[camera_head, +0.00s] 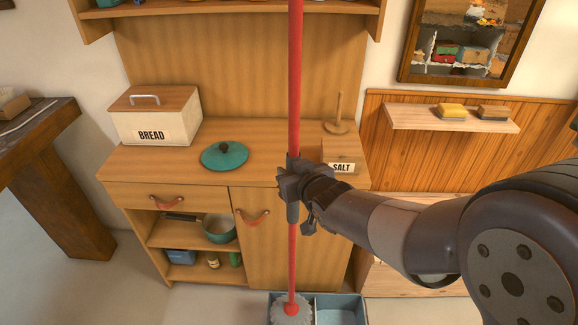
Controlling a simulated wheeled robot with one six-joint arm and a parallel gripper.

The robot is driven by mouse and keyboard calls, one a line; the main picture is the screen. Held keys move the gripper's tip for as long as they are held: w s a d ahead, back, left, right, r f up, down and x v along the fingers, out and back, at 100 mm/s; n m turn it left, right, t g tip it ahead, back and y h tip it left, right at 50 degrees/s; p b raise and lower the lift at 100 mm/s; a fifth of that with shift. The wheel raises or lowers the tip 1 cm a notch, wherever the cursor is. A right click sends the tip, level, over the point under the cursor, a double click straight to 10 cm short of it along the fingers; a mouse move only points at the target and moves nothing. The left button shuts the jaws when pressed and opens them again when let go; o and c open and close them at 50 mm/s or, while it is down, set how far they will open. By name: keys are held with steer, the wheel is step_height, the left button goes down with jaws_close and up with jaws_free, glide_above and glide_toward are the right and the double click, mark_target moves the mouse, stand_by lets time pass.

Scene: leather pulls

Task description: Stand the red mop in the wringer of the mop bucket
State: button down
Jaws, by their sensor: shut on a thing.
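The red mop (294,85) stands upright in front of the wooden cabinet, its handle running up past the top of the view. My gripper (293,183) is shut on the mop's handle about halfway up the picture. The grey mop head (291,312) is at the bottom edge, over or in the left part of the blue mop bucket (361,300). I cannot tell whether it rests there or hangs above. The bucket's right part looks empty, and its lower side is cut off by the frame. The wringer cannot be made out clearly under the mop head.
The cabinet top (265,138) holds a bread box (155,117), a teal lid (224,155) and a salt box (342,158). A small shelf (420,120) with sponges hangs at right. A dark wooden table (50,150) stands at left. Floor (205,305) left of the bucket is clear.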

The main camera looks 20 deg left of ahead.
mark_target(295, 216)
step_height(295, 216, down, 14)
steer(key=b, duration=1.2)
steer(key=shift+f+b, duration=0.15)
steer(key=shift+b, duration=0.15)
steer(key=shift+f, duration=0.15)
steer(key=shift+f+b, duration=0.4)
steer(key=shift+b, duration=0.15)
steer(key=shift+f, duration=0.25)
steer(key=shift+r, duration=0.2)
steer(key=shift+r+p, duration=0.6)
steer(key=shift+r, duration=0.3)
steer(key=shift+f, duration=0.2)
